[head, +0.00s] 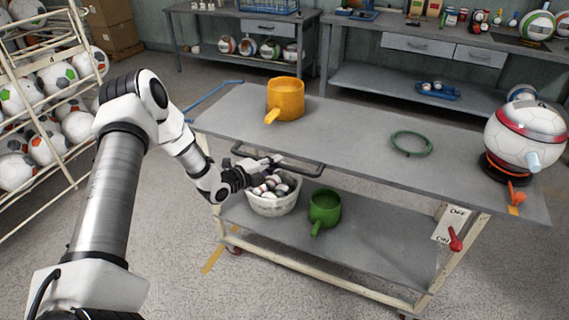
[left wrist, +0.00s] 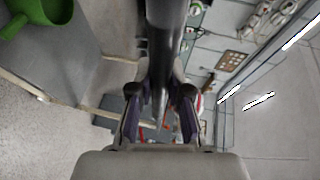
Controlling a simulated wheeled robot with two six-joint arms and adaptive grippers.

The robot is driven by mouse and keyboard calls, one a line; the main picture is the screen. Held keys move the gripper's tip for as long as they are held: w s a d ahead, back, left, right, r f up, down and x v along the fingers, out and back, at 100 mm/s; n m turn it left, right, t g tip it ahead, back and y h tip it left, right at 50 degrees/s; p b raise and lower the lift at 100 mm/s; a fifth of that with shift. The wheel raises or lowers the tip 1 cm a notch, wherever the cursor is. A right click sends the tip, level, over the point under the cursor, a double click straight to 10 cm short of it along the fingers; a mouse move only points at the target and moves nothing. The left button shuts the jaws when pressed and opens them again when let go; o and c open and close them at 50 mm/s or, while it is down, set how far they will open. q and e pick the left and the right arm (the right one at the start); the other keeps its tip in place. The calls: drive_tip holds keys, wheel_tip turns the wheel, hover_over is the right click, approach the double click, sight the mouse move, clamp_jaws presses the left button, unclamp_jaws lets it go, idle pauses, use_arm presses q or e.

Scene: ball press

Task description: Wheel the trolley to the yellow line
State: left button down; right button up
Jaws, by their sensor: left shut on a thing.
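The trolley (head: 345,125) is a grey two-shelf cart with a cream frame, standing in front of me. A dark handle bar (head: 305,165) sticks out from its near long side. My left gripper (head: 266,164) is shut on the left part of this handle. In the left wrist view the dark bar (left wrist: 166,45) runs between the fingers of the gripper (left wrist: 160,112). A yellow line (head: 213,256) shows on the floor by the trolley's lower left end; part of it may be hidden under the trolley. My right gripper is not in view.
On the trolley top are an orange pot (head: 286,100), a green ring (head: 411,144) and a ball-topped device (head: 526,136). Below are a white basket (head: 272,206) and a green pot (head: 324,207). A ball rack (head: 45,100) stands left; workbenches (head: 400,75) line the back.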

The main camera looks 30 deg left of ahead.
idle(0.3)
use_arm(q)
drive_tip(key=c, duration=1.1)
unclamp_jaws()
drive_tip(key=shift+a, duration=0.1)
drive_tip(key=v, duration=0.7)
drive_tip(key=shift+s, duration=0.25)
